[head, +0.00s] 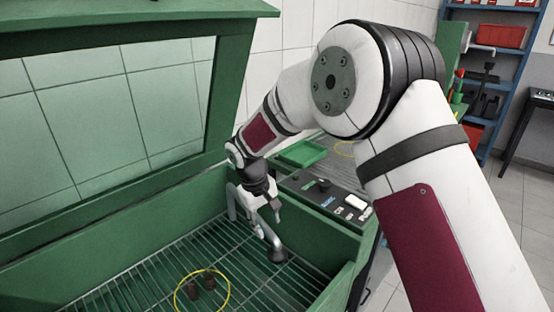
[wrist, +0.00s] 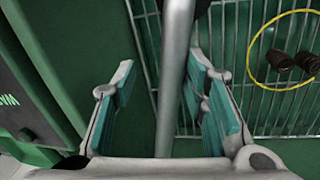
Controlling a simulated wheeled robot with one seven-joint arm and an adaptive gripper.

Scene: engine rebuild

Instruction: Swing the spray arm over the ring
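The spray arm (head: 272,238) is a bent grey pipe with a dark nozzle (head: 278,255) at its end, low over the basket grid. The yellow ring (head: 174,292) lies on the grid, to the left of and nearer than the nozzle; the nozzle is not over it. In the wrist view the ring (wrist: 249,62) is at the upper right. My gripper (wrist: 162,75) is open, and the spray arm pipe (wrist: 177,60) runs between its teal-padded fingers, closer to the right finger. I cannot tell whether they touch. In the head view my gripper (head: 272,208) is beside the pipe, small and partly hidden.
Two small brown parts (head: 209,280) stand inside the ring. The green washer's walls and raised windowed lid (head: 110,110) enclose the grid. A control panel (head: 325,196) is on the right rim, close to my gripper. A green tray (head: 302,153) lies behind it.

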